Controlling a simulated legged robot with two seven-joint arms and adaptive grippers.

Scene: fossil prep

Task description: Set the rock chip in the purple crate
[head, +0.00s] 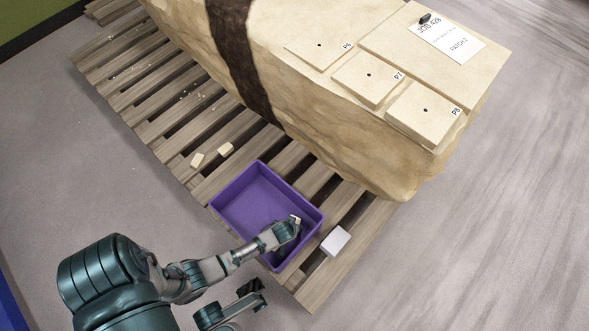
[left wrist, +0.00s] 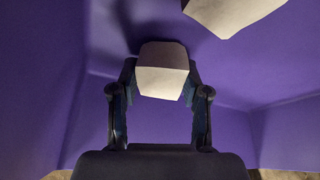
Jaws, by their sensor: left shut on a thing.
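The purple crate (head: 232,187) stands open on the pallet; its purple walls and floor fill most of the left wrist view (left wrist: 50,80). My left gripper (head: 294,224) reaches over the crate's right part. In the left wrist view, my left gripper (left wrist: 160,82) is shut on a pale rock chip (left wrist: 163,70), held between its two fingertips. A small cream bit of the chip (head: 297,219) shows at the fingertips in the head view. I cannot tell whether the chip touches the crate floor.
A pale block (head: 336,240) lies on the pallet (head: 318,283) right of the crate. Two small chips (head: 197,160) (head: 225,149) lie beyond the crate. A large rock block (head: 300,90) stands behind. Another pale piece (left wrist: 232,10) shows at the wrist view's top edge.

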